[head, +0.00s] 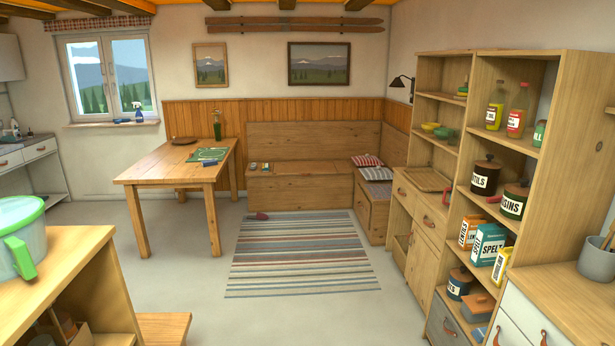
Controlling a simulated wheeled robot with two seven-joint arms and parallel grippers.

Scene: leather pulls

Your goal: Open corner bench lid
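The wooden corner bench (300,196) stands in the far corner against the panelled walls, well away from me. Its long part runs along the back wall and a short part (377,212) comes forward on the right. The long seat's lid (310,182) looks shut, and small items (257,166) lie at its left end. Two striped cushions (367,160) (376,173) lie at the corner and on the short part. Neither of my grippers is in the head view.
A wooden table (152,169) stands left of the bench. A striped rug (298,262) lies on the floor before it, with a small reddish item (262,216) at its far edge. Shelves (463,125) line the right; a counter (62,270) is near left. Grey floor (190,280) is free between.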

